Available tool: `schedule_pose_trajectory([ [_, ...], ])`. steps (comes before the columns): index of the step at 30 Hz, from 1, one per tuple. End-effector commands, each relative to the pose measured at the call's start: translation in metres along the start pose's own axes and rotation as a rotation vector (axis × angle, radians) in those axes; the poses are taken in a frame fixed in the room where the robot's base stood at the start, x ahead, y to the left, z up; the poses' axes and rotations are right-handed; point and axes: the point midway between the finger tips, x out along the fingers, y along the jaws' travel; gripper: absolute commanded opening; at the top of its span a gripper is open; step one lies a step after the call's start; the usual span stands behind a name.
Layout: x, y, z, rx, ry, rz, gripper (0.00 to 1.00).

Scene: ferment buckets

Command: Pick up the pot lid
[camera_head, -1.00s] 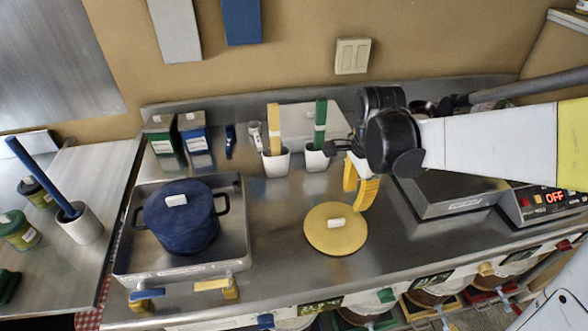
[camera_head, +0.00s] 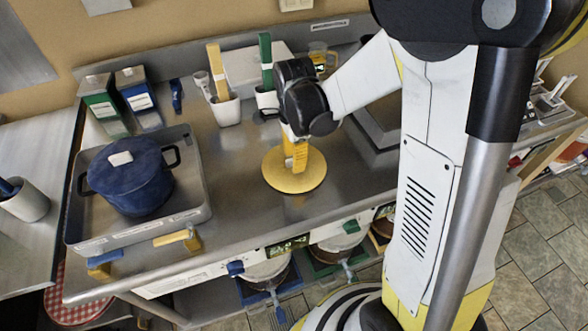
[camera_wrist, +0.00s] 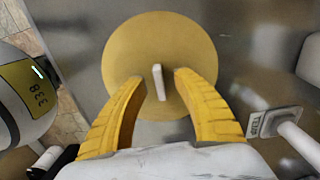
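The pot lid (camera_head: 277,178) is a flat yellow disc lying on the steel counter, right of the blue pot. In the wrist view the lid (camera_wrist: 150,40) fills the upper middle, with its white handle (camera_wrist: 159,82) upright at its centre. My gripper (camera_head: 295,166) points down over the lid. In the wrist view my gripper (camera_wrist: 158,80) is open, one yellow finger on each side of the handle with gaps between. The fingers hide the handle in the head view.
A blue pot (camera_head: 135,185) with its own lid stands in a steel tray (camera_head: 190,205) at left. White cups (camera_head: 227,111) with yellow and green-handled tools stand behind my gripper. Cartons (camera_head: 99,100) stand at the back left. Counter left of the lid is clear.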

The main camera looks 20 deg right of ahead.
Motion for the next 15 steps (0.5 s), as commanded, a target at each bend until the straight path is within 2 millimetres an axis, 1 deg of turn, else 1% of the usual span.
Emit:
schedule_pose_trajectory([
  [1,0.0087,0.0,0.0,0.0,0.0,0.0,0.35],
  [2,0.0104,-0.0001,0.0,0.0,0.0,0.0,0.35],
  [8,0.0095,0.0,0.0,0.0,0.0,0.0,0.35],
  [9,0.0095,0.0001,0.0,0.0,0.0,0.0,0.28],
  [12,0.0094,0.0001,0.0,0.0,0.0,0.0,0.0],
  [15,0.0094,0.0001,0.0,0.0,0.0,0.0,0.0],
])
